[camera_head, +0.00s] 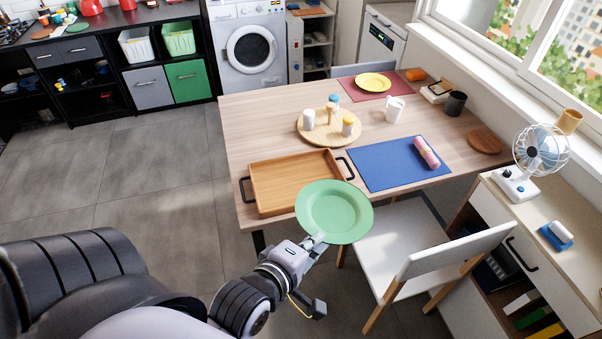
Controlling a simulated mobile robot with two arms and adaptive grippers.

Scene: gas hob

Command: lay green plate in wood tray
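A green plate (334,211) is held up near the front edge of the wooden table, tilted toward the camera. My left gripper (316,240) is shut on its lower left rim. The wood tray (285,178) lies on the table just behind and left of the plate. It is rectangular, with dark handles at its short ends, and its visible part is empty. The plate covers the tray's front right corner in this view. My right gripper is not in view.
A blue mat (385,165) with a pink rolled item (426,152) lies right of the tray. A round board (318,137) with several shakers stands behind it. A white chair (400,250) stands at the table's front right.

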